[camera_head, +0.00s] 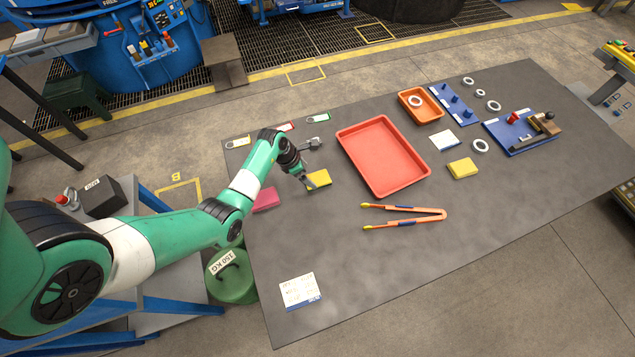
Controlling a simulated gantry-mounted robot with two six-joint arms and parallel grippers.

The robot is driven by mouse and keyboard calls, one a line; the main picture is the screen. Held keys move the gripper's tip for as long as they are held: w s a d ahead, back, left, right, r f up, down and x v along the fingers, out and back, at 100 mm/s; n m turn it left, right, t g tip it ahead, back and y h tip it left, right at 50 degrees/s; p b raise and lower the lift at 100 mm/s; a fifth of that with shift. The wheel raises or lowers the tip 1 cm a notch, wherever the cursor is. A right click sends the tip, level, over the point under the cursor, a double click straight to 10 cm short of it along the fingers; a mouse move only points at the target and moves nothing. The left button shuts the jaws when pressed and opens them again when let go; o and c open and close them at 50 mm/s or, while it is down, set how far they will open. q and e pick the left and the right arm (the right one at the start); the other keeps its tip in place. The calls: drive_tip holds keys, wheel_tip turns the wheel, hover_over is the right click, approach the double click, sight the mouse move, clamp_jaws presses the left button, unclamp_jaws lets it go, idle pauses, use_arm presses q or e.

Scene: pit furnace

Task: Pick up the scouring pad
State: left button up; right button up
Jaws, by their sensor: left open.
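My left gripper (309,182) reaches in from the left, pointing down, with its jaws open. Its fingertips are right at the left edge of a yellow pad-like block (320,178) that lies flat on the dark table (350,270). I cannot tell whether they touch it. A second yellow block (462,168) lies right of the red tray, and a pink block (265,199) lies near the table's left edge, partly behind my arm. The picture is too small to tell surely which block is the scouring pad. My right gripper is not in view.
A red tray (385,160) stands just right of the gripper. Orange tongs (405,216) lie in front of it. An orange bin (421,105), metal rings and blue fixtures (522,133) fill the right back. A card (300,291) lies at the front left; the front is mostly clear.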

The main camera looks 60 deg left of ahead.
sight(315, 180)
use_arm(q)
drive_tip(key=b+x, duration=0.3)
drive_tip(key=x, duration=0.2)
drive_tip(key=shift+a+f, duration=0.1)
drive_tip(key=shift+f, duration=0.05)
drive_tip(key=c, duration=1.3)
